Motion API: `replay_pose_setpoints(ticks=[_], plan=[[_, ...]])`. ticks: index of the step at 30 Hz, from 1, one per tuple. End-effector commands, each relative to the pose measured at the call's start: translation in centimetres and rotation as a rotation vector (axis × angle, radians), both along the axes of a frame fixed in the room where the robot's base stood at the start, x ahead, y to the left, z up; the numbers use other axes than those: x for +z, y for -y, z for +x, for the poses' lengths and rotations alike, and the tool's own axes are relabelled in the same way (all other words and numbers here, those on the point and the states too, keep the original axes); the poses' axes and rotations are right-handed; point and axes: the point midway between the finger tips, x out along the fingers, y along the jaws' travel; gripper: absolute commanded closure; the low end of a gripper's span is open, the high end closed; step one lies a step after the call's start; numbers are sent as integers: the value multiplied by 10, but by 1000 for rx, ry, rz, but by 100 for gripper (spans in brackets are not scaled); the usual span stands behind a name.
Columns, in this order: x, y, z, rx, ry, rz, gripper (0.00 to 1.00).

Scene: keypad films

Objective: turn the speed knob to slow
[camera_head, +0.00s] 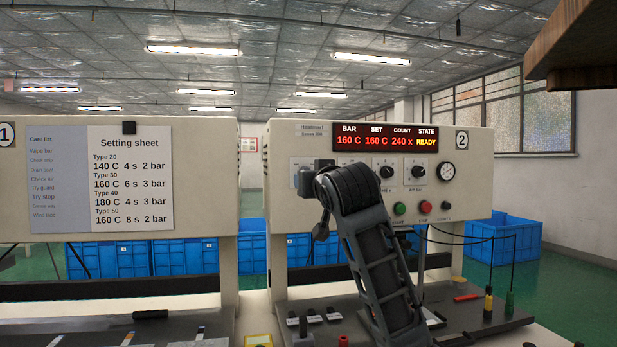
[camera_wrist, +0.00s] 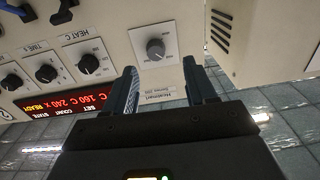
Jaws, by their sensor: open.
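In the wrist view, which shows the panel upside down, a grey round knob (camera_wrist: 155,49) with a pale pointer sits on a white plate. Its label is too small to read, so I cannot tell whether it is the speed knob. My gripper (camera_wrist: 162,66) is open and empty, its two fingers apart below this knob in the picture; contact is not visible. Other dark knobs, the HEAT C knob (camera_wrist: 88,64) and TIME S knob (camera_wrist: 46,73), are to the left. In the head view my arm hides part of the panel on machine 2 (camera_head: 345,215).
The red display (camera_head: 385,138) reads READY. A gauge (camera_head: 447,171), green button (camera_head: 399,208) and red button (camera_head: 425,207) are right of my arm. A setting sheet (camera_head: 131,190) hangs on the left machine. Tools lie on the lower bench (camera_head: 480,311).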

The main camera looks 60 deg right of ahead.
Motion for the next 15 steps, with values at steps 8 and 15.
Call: replay_pose_setpoints(ticks=[8, 15], plan=[[11, 20, 6, -22, -6, -7, 44], [11, 48, 30, -22, -6, -8, 44]])
